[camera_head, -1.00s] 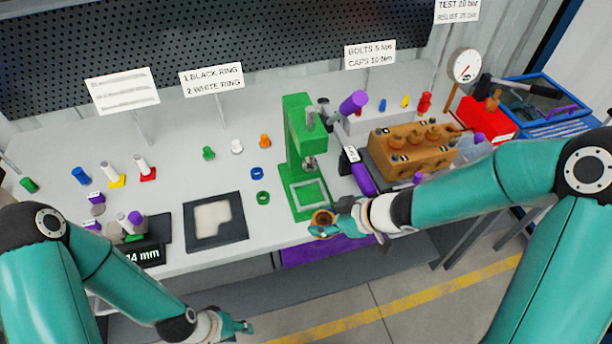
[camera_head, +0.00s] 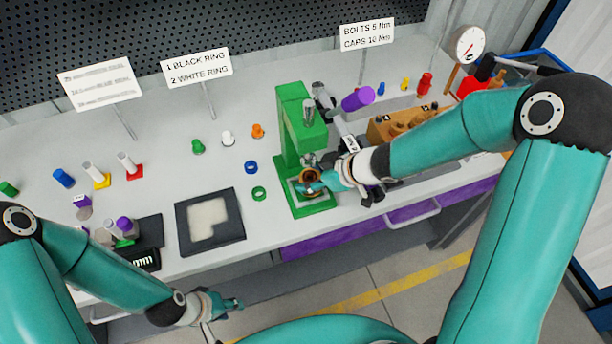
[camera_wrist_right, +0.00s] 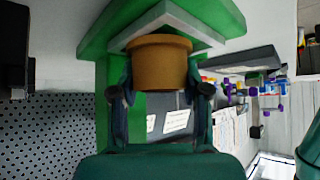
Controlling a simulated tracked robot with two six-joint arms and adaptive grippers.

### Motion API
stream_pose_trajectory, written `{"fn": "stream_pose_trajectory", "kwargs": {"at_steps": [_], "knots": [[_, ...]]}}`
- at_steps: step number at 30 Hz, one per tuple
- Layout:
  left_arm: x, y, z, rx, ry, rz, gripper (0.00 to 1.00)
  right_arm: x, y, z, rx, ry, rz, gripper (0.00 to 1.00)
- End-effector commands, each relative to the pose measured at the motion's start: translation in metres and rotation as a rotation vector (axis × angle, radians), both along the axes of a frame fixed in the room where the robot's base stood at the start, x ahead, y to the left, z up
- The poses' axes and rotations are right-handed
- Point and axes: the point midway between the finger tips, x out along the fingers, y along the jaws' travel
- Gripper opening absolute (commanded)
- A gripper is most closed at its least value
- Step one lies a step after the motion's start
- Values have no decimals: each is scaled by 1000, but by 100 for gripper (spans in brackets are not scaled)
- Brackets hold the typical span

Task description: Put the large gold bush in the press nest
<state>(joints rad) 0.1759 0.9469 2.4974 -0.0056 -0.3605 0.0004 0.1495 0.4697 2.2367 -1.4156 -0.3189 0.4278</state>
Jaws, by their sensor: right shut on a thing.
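The large gold bush (camera_wrist_right: 160,62) is between the fingers of my right gripper (camera_wrist_right: 160,85), which is shut on it. In the head view the bush (camera_head: 308,176) shows at the tip of my right gripper (camera_head: 318,184), low in the opening of the green press (camera_head: 300,130). The press nest, a pale square frame (camera_wrist_right: 178,22) on the green base, shows right by the bush in the wrist view; whether they touch I cannot tell. In the head view the bush and gripper hide much of the nest. My left gripper (camera_head: 228,304) hangs in front of the bench, away from everything; its fingers are too small to judge.
A black tray with a pale inset (camera_head: 210,222) lies left of the press. Green (camera_head: 259,193) and blue rings (camera_head: 251,167) lie between them. A brown pump block (camera_head: 400,122) stands behind my right arm. A purple-handled part (camera_head: 357,98) is close to the press's right.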

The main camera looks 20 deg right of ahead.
Motion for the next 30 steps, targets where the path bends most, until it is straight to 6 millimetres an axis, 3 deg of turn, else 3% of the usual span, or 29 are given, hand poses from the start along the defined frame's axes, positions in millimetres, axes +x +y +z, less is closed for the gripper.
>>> {"fn": "stream_pose_trajectory", "kwargs": {"at_steps": [3, 17, 18, 21, 22, 30], "knots": [[-1, 0, -12, 0, 2, 0, 40, 1, 5, -11, 1, 1, 11, 0], [-1, 0, -14, 0, 2, 0, 40, 2, 8, -14, 1, 1, 18, 0], [-1, 0, -14, 0, 2, 0, 40, 2, 8, -13, 0, 2, 18, 50], [-1, 0, -13, 0, 2, 0, 40, 2, 8, -13, 0, 2, 17, 66], [-1, 0, -13, 0, 2, 0, 40, 2, 8, -13, 0, 2, 17, 71], [-1, 0, -13, 0, 1, 1, 40, 2, 6, -13, 1, 1, 14, 71]]}}
